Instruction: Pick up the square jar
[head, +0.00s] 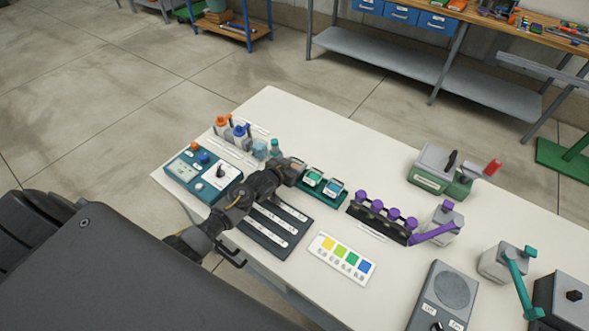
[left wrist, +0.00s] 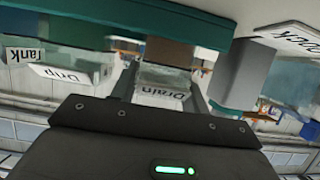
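My left gripper (head: 297,170) is over the left end of a green rack (head: 322,196) in the head view, and my arm hides that end. Two small clear jars with green-blue lids, a left one (head: 313,178) and a right one (head: 334,187), show to the right of it. In the left wrist view a clear, square-sided jar labelled "Drain" (left wrist: 161,88) is between the two fingers of my left gripper (left wrist: 163,92). The fingers flank it closely; whether they press on it cannot be told. My right gripper is not in view.
Bottles (head: 222,124) with orange and blue tops stand behind a blue meter box (head: 190,172). A dark slotted tray (head: 268,238) and a colour chart (head: 341,258) lie in front. A black rack with purple-capped vials (head: 377,222) stands to the right.

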